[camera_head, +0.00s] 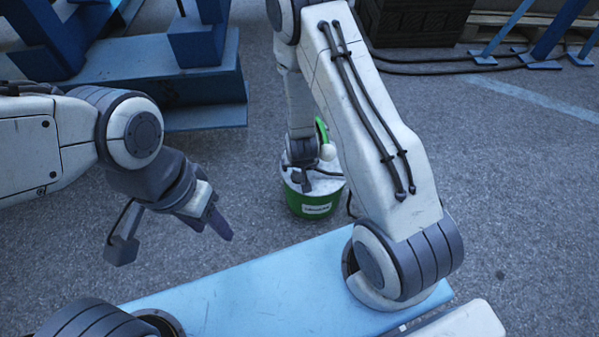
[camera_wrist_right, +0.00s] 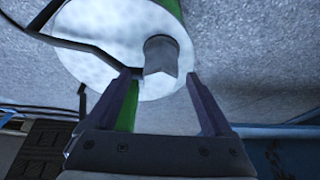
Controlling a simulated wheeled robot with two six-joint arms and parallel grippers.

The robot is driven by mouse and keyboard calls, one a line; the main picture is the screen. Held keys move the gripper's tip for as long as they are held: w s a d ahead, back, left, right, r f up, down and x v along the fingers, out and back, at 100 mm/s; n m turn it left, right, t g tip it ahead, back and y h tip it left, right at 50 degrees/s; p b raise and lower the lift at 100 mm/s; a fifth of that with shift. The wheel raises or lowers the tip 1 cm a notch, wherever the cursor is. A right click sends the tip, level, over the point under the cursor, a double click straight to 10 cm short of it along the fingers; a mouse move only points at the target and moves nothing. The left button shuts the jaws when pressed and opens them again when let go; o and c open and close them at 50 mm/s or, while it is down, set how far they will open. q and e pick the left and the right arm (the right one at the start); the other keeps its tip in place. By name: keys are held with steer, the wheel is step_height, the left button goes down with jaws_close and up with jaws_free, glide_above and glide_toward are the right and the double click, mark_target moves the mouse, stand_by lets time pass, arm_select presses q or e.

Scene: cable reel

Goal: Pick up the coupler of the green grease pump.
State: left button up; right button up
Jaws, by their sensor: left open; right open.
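The green grease pump (camera_head: 310,207) is a green bucket with a pale lid, standing on the ground below my right arm. Its pale round top (camera_wrist_right: 95,30) fills the upper left of the right wrist view. A grey stubby piece (camera_wrist_right: 161,55) shows there just beyond my right gripper (camera_wrist_right: 159,78), between the fingertips in the picture; I cannot tell whether it is the coupler. The right gripper is open, with nothing held between its fingers. In the head view it is over the bucket, partly hidden. My left gripper (camera_head: 217,222) is open and empty, apart from the pump at left.
A dark hose (camera_wrist_right: 60,42) crosses the pump's top at left in the wrist view. A blue steel structure (camera_head: 160,75) stands at the back left. A dark crate (camera_head: 415,22) and black cables (camera_head: 440,70) lie at the back right. Asphalt around the bucket is mostly clear.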

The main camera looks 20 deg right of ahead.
steer(key=shift+x, duration=0.75)
arm_select(q)
steer(key=shift+f, duration=0.4)
arm_select(e)
jaws_close()
steer(key=shift+r, duration=0.15)
arm_select(q)
step_height(320, 180, up, 22)
steer(key=p, duration=2.2)
steer(key=shift+r, duration=0.2)
arm_select(e)
step_height(320, 180, up, 33)
steer(key=shift+w, duration=0.1)
